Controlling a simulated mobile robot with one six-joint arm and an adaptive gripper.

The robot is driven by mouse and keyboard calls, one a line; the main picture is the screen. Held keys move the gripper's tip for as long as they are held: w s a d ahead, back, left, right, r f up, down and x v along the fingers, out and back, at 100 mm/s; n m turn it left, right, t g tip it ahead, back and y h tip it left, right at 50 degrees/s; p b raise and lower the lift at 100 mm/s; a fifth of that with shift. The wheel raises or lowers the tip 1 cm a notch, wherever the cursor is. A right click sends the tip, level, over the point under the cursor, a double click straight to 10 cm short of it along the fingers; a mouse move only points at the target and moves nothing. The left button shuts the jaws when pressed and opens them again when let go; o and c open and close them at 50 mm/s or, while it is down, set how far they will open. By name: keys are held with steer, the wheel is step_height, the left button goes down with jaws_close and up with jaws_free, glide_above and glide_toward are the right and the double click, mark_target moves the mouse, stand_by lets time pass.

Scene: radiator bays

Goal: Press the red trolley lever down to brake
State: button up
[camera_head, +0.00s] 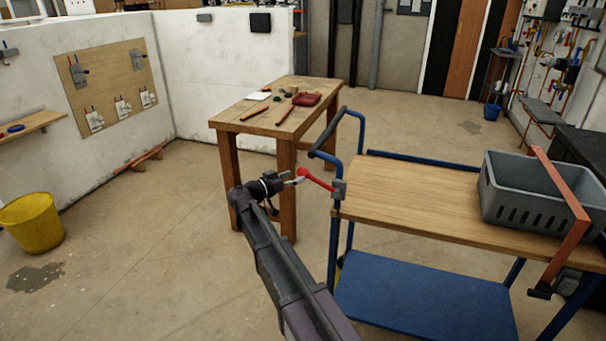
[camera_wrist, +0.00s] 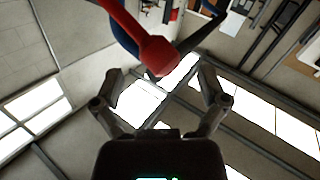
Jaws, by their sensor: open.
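The red trolley lever (camera_head: 317,180) sits on a grey bracket (camera_head: 339,189) at the left end of the blue trolley. It slopes up to the left, with its rounded end raised. My gripper (camera_head: 296,179) is just left of that end in the head view. In the wrist view the lever (camera_wrist: 156,52) comes in from the top, its end in line with the gap between my two spread fingers. My gripper (camera_wrist: 162,82) is open and holds nothing. I cannot tell whether a finger touches the lever.
The trolley's wooden top (camera_head: 410,195) carries a grey crate (camera_head: 520,205) at right. A blue push handle (camera_head: 330,150) rises behind the lever. A wooden table (camera_head: 265,118) with tools stands behind my gripper. A yellow bucket (camera_head: 32,225) is at far left, with clear floor between.

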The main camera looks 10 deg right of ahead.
mark_target(303, 173)
steer(key=shift+x, duration=1.75)
steer(key=c, duration=1.2)
steer(key=shift+d, duration=0.1)
jaws_close()
